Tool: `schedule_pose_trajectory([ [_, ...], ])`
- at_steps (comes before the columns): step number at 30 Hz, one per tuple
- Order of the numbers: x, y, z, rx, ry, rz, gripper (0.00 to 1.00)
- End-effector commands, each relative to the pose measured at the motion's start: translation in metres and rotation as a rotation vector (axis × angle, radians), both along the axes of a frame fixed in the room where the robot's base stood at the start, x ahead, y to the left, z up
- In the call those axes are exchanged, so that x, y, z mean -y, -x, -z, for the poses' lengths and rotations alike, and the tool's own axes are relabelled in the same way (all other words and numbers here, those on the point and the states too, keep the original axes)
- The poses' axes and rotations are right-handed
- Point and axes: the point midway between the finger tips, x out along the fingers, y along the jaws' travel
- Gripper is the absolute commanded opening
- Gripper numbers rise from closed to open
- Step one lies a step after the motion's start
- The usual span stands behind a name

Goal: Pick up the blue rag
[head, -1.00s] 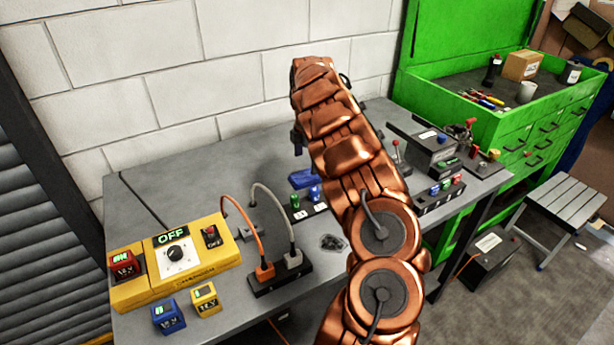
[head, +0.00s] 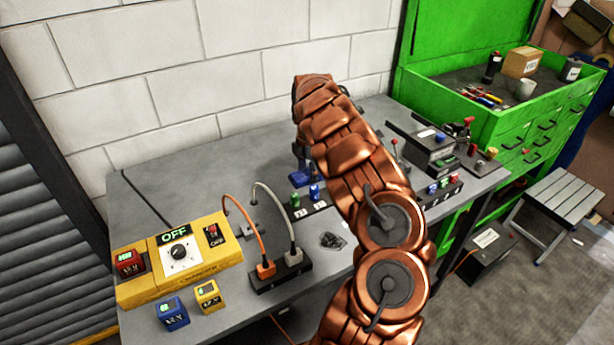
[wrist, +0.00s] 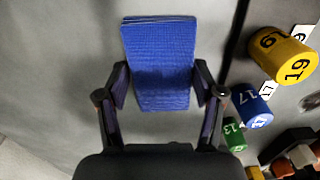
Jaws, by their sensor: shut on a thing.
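The blue rag (wrist: 158,50) is a folded, flat rectangle on the grey bench (head: 215,180), in the upper middle of the wrist view. My gripper (wrist: 162,88) has one finger against each long side of it and is shut on it. In the head view the rag (head: 301,177) shows only in part, small and blue, beside my arm. My copper arm hides most of the gripper there. I cannot tell whether the rag is clear of the bench.
Numbered yellow (wrist: 283,55), blue (wrist: 252,111) and green (wrist: 234,136) cylinders stand right of the rag. A yellow control box (head: 192,255) and a black socket strip with cables (head: 281,276) are at the left front. Black switch boxes (head: 424,145) stand right of my arm.

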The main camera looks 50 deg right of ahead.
Motion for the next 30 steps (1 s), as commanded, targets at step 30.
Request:
schedule_pose_trajectory([
  [30, 0.000, -0.002, -0.084, 0.004, 0.001, -0.002, 0.38],
])
